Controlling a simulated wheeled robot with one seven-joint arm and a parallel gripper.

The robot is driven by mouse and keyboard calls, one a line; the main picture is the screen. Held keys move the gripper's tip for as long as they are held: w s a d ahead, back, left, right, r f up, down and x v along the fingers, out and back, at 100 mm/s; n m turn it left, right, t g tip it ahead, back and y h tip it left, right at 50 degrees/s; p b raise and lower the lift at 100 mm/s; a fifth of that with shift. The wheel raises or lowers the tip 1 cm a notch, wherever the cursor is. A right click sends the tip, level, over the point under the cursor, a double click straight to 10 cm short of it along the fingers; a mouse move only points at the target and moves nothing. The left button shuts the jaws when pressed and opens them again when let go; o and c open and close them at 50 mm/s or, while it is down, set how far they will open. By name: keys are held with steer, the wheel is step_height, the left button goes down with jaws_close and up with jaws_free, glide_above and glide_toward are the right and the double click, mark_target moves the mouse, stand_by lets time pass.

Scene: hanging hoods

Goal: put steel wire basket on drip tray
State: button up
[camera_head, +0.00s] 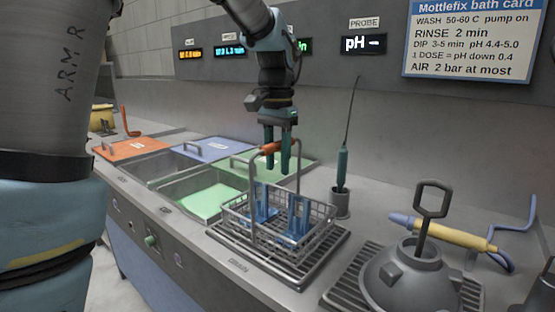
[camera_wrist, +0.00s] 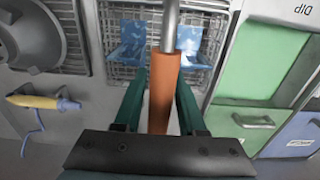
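The steel wire basket (camera_head: 262,238) stands upright over the drip tray (camera_head: 318,262), a dark slatted grid at the counter front, and appears to rest on it. Two blue pieces (camera_head: 298,218) are inside the basket. Its tall handle has an orange grip (camera_head: 270,148), also seen in the wrist view (camera_wrist: 161,95). My gripper (camera_head: 281,165) is above the basket, with its green fingers down on either side of the orange grip. In the wrist view the fingers look parted, with a narrow gap beside the grip.
Left of the basket are an open bath with a green lid (camera_head: 210,200), and blue (camera_head: 213,150) and orange (camera_head: 130,148) lids. A probe (camera_head: 342,165) stands in a holder behind right. A grey domed vessel (camera_head: 400,275) and a yellow-handled tool (camera_head: 445,234) are at right.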

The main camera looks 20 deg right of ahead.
steer(key=shift+o, duration=1.2)
step_height(320, 180, up, 12)
steer(key=shift+r, duration=0.1)
